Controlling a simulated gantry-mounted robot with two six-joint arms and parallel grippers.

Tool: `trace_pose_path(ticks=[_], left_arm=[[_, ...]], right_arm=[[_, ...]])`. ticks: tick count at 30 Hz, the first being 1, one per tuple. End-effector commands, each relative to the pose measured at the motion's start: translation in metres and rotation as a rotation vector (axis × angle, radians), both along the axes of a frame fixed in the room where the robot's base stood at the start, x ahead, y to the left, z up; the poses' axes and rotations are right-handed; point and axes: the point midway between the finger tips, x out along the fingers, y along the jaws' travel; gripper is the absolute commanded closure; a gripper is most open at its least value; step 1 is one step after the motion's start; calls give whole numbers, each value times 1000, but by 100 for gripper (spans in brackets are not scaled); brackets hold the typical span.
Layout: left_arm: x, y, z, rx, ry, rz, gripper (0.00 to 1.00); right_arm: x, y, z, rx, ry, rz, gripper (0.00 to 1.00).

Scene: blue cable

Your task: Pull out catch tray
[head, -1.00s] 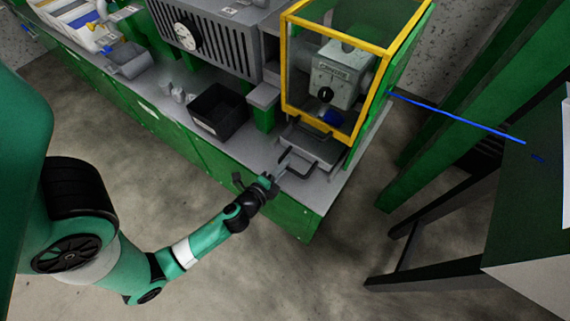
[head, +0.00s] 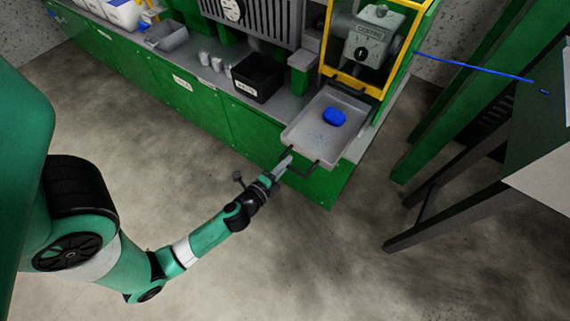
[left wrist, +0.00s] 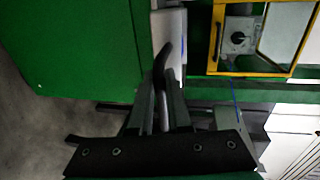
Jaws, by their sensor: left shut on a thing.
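The catch tray (head: 307,132) is a shallow grey metal tray. It sticks out toward me from under the yellow-framed machine (head: 372,40), past the bench's front edge. A blue piece (head: 334,117) lies in it. My left gripper (head: 284,165) is shut on the tray's dark front handle (head: 306,171), at its left part. In the left wrist view the fingers (left wrist: 163,100) close around the dark handle (left wrist: 170,50), and the view is turned sideways. The exact finger contact is dark. My right gripper is not in view.
A black bin (head: 258,76) and small grey cups (head: 216,62) stand on the green bench (head: 205,108) left of the tray. A blue cable (head: 480,69) runs right from the machine. Dark table legs (head: 440,222) stand at the right. The floor before the bench is clear.

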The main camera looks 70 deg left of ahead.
Motion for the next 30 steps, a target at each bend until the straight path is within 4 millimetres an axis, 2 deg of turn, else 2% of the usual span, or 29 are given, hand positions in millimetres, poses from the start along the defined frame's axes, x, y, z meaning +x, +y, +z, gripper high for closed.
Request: trace_pose_path(ticks=[14, 15, 17, 26, 30], left_arm=[[0, 0, 0, 0, -1, -1, 100], [0, 0, 0, 0, -1, -1, 82], [0, 0, 0, 0, -1, -1, 72], [-1, -1, -1, -1, 1, -1, 72], [-10, -8, 0, -1, 3, -1, 72]], right_arm=[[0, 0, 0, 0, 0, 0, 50], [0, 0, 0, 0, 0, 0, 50], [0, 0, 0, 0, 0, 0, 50], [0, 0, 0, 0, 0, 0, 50], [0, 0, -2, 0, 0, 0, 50]])
